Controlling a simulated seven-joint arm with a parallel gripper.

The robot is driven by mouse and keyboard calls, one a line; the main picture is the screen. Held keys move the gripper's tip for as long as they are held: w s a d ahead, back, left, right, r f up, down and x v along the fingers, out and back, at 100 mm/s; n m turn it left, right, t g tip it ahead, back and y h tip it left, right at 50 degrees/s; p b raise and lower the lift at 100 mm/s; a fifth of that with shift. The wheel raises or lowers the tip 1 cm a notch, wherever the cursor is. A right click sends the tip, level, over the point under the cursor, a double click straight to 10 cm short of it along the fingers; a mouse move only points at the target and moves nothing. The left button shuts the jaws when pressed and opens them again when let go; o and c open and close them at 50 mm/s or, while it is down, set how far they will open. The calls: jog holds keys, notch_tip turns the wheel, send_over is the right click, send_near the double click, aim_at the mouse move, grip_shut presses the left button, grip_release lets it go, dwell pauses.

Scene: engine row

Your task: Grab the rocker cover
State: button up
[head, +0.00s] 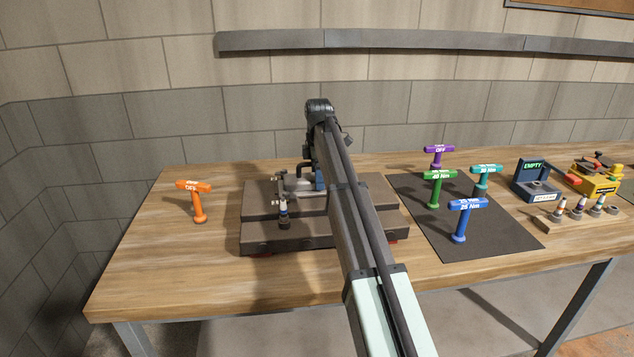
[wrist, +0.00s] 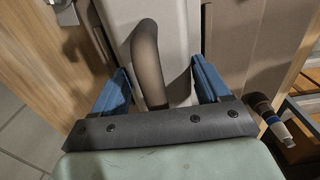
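The rocker cover (wrist: 180,30) is a light grey block with a dark curved handle (wrist: 148,60), seen close up in the wrist view. In the head view the cover (head: 303,188) sits on the dark engine block, partly hidden by my arm. My gripper (wrist: 160,66) is open, with its blue fingers on either side of the handle. A gap shows between each finger and the handle. In the head view only a little of the blue gripper (head: 320,180) shows at the cover.
The dark engine block (head: 262,226) stands mid-bench. A small tool or fitting (head: 284,214) stands upright at its front. An orange T-handle tool (head: 198,202) is at left. Several coloured T-handles stand on a dark mat (head: 490,240) at right. The bench's left front is clear.

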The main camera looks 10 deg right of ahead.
jog(key=c, duration=1.2)
jog(key=shift+c, duration=0.4)
jog(key=shift+r, duration=0.15)
